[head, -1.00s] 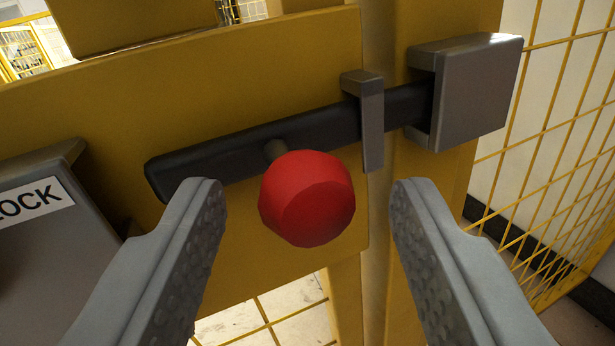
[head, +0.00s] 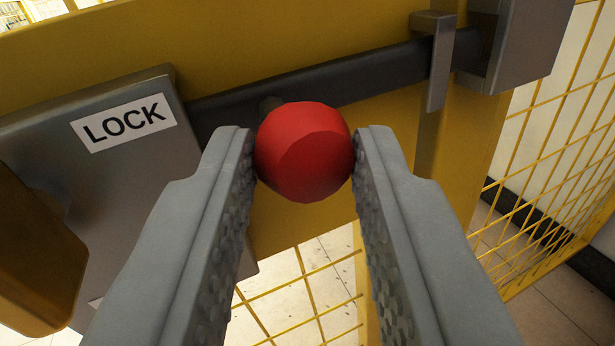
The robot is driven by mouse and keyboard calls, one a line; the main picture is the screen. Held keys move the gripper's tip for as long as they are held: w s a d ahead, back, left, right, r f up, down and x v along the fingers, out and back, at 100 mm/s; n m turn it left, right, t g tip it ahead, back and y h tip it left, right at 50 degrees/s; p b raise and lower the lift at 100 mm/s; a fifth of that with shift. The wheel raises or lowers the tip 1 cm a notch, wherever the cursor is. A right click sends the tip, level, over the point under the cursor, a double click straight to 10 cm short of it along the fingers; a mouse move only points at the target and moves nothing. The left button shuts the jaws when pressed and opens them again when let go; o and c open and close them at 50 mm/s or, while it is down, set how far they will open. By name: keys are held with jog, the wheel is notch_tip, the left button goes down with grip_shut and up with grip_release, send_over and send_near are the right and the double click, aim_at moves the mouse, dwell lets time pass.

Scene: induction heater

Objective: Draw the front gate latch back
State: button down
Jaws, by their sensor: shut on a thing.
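The latch is a dark bar (head: 350,78) lying across the yellow gate (head: 300,36). A red knob (head: 303,150) stands out from the bar on a short stem. My gripper (head: 304,160) is shut on the red knob, with one ridged finger touching each side. The bar passes behind a grey guide bracket (head: 437,62), and its right end reaches into a grey keeper block (head: 520,40) on the post. The bar's left end is hidden behind the lock box and my left finger.
A grey box with a LOCK label (head: 125,122) sits close to the left of the knob, with a yellow part (head: 35,255) beside it. Yellow wire mesh (head: 555,165) is at the right. Mesh and pale floor show below the gate panel.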

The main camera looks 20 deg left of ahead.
jog(key=shift+s+a, duration=0.7)
jog(key=shift+a, duration=0.25)
jog(key=c, duration=1.1)
grip_release()
jog(key=shift+a, duration=0.2)
jog(key=v, duration=1.7)
jog(key=shift+s+d, duration=0.1)
jog(key=shift+s, duration=0.15)
